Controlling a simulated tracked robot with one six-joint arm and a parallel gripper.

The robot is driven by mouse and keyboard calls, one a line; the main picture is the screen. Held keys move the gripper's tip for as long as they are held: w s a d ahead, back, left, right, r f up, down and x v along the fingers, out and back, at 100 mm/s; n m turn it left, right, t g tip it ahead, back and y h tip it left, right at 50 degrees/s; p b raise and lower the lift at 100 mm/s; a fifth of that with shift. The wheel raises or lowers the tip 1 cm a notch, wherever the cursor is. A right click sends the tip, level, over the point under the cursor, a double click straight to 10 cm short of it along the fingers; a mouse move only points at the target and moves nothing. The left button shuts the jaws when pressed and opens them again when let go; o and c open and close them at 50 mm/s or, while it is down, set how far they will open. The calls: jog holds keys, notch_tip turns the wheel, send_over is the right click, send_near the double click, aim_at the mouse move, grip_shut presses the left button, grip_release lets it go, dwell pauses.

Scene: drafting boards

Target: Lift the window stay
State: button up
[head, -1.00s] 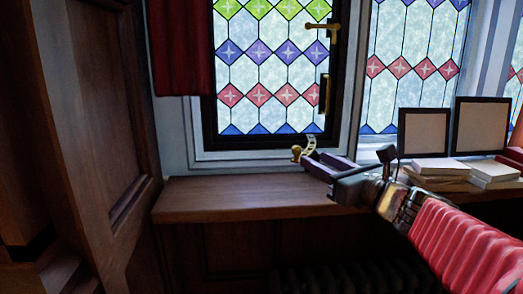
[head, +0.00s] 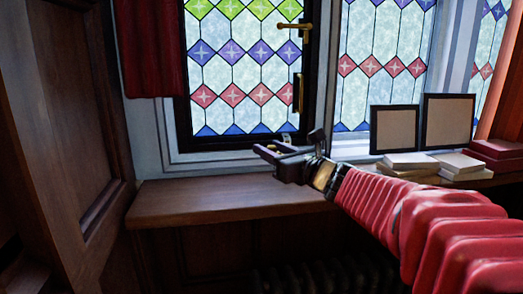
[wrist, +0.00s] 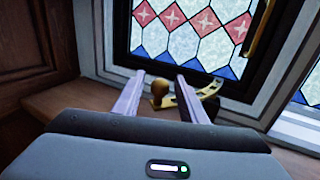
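The window stay is a brass piece with a round knob and a curved, holed arm. In the wrist view its knob (wrist: 160,88) shows between my gripper's two fingers, and its curved arm (wrist: 209,94) runs to the right behind the right finger. My gripper (wrist: 160,77) is open, with a gap on each side of the knob. In the head view my gripper (head: 266,150) is at the window's lower right corner and hides most of the stay (head: 286,139). I cannot tell whether a finger touches it.
The stained-glass window (head: 245,60) has a dark frame and a brass handle (head: 293,26). A wooden sill (head: 200,197) lies below, clear on its left. Picture frames (head: 395,129) and book stacks (head: 410,162) stand to the right. A wood panel (head: 65,120) is at left.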

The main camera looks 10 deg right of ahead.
grip_shut()
dwell(0.3)
